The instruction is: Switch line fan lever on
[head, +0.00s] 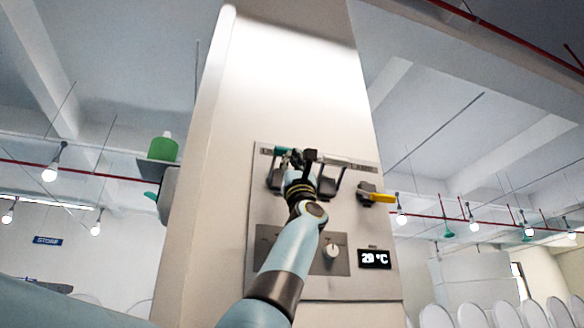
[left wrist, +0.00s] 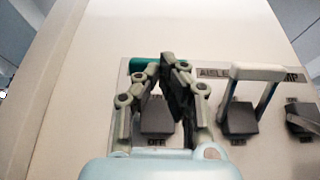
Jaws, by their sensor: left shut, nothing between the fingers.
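A lever with a teal handle (left wrist: 143,65) and a dark base block (left wrist: 157,118) is on the wall panel (head: 345,285). "OFF" is printed below its block. Its handle is raised above the block, and its name label is hidden behind my gripper. My left gripper (left wrist: 168,60) is shut and empty in front of this lever, its tips overlapping the right part of the handle. I cannot tell whether they touch. In the head view the left gripper (head: 298,157) reaches the top of the panel, largely covering the lever. My right gripper is not in view.
A second lever with a white handle (left wrist: 258,72), under a label starting "AISLE", stands close on the right. A yellow-handled lever (head: 383,198) is farther right. Below are a round knob (head: 331,252) and a "20 °C" display (head: 375,259). The pillar above is clear.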

